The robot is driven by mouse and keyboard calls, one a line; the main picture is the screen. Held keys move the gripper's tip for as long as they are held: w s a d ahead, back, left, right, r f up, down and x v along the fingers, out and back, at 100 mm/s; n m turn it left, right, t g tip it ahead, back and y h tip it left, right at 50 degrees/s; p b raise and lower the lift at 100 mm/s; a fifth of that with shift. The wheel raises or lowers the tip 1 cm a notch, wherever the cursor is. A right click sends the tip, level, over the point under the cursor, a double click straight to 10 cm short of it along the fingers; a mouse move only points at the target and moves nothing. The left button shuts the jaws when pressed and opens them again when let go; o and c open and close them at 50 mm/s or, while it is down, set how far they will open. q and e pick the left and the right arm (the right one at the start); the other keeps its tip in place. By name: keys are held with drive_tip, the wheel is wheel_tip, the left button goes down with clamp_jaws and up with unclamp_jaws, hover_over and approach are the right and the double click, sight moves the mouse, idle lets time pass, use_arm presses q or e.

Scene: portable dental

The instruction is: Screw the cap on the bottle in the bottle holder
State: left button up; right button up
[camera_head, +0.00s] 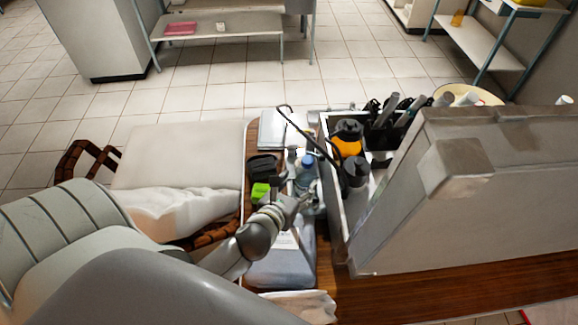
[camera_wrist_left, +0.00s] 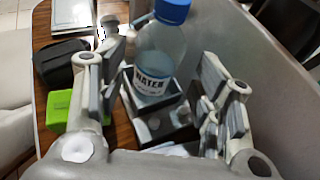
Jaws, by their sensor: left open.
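A clear water bottle (camera_wrist_left: 160,55) with a printed label stands upright in a dark square bottle holder (camera_wrist_left: 148,101). A blue cap (camera_wrist_left: 172,11) sits at the bottle's top; I cannot tell whether it is screwed tight. In the head view the bottle (camera_head: 304,178) and its blue cap (camera_head: 308,160) are partly hidden by my left gripper (camera_head: 300,200). In the left wrist view my left gripper (camera_wrist_left: 161,62) is open, with a finger on each side of the bottle and nothing gripped. My right gripper is not in view.
A black object (camera_wrist_left: 60,62) and a bright green box (camera_wrist_left: 64,110) stand left of the bottle. The large open case (camera_head: 480,190) with orange-and-black bottles (camera_head: 348,140) closes off the right side. A padded chair (camera_head: 180,155) is at the left.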

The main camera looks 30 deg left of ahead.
use_arm(q)
drive_tip(key=shift+v, duration=2.5)
